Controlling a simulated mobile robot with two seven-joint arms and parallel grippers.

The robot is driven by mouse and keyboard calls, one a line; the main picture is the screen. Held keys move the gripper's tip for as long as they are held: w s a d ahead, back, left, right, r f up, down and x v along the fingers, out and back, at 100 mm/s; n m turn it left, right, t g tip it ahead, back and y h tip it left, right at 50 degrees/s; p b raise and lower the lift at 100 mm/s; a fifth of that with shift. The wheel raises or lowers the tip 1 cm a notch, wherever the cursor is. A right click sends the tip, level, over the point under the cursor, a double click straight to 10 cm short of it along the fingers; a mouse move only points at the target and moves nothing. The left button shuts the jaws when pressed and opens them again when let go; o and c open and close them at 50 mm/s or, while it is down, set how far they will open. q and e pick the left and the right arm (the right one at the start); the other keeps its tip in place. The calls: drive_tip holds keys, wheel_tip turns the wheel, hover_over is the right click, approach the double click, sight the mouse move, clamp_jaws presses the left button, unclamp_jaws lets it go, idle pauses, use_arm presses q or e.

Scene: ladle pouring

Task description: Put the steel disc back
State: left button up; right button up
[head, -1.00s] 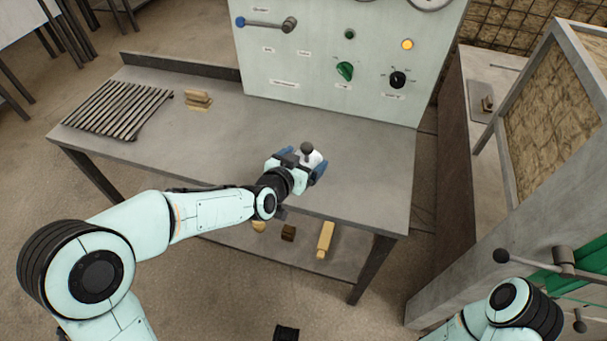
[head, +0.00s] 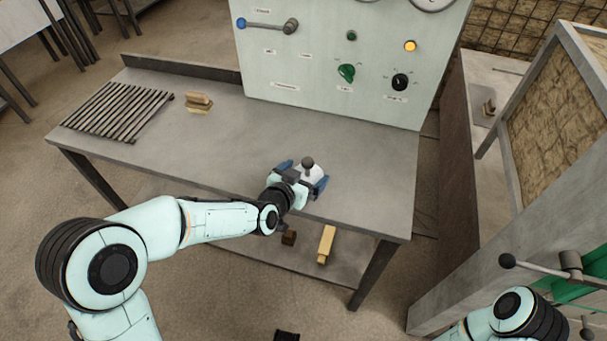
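A pale, shiny round piece with a dark ball knob on top, which looks like the steel disc (head: 312,174), is near the front edge of the grey workbench (head: 370,150). My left gripper (head: 304,175) is around it, with one blue finger on each side. The fingers look spread, with a gap on the left side of the disc. The gripper partly hides the disc, so its contact with the bench top is hard to see. My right arm shows at the lower right, but its gripper is not visible.
A slatted rack (head: 118,111) and small wooden blocks (head: 199,101) lie on the bench's left. A control panel (head: 330,60) with knobs stands at the back. The bench top between is clear. Wooden pieces (head: 326,244) sit on the lower shelf. A metal-framed cabinet (head: 500,210) stands right.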

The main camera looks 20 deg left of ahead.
use_arm(q)
drive_tip(key=shift+r, duration=0.1)
drive_tip(key=shift+s+a+r, duration=0.1)
drive_tip(key=shift+s+r, duration=0.1)
drive_tip(key=shift+s, duration=0.05)
drive_tip(key=p+v, duration=0.1)
drive_tip(key=v, duration=1)
drive_tip(key=shift+s, duration=0.25)
use_arm(e)
drive_tip(key=shift+s+a+r+g, duration=0.15)
drive_tip(key=shift+s+a+r, duration=0.05)
drive_tip(key=shift+s+r, duration=0.2)
drive_tip(key=shift+s+a+r+g, duration=0.15)
drive_tip(key=shift+s+r, duration=0.1)
drive_tip(key=shift+s, duration=0.2)
use_arm(q)
drive_tip(key=shift+f, duration=0.1)
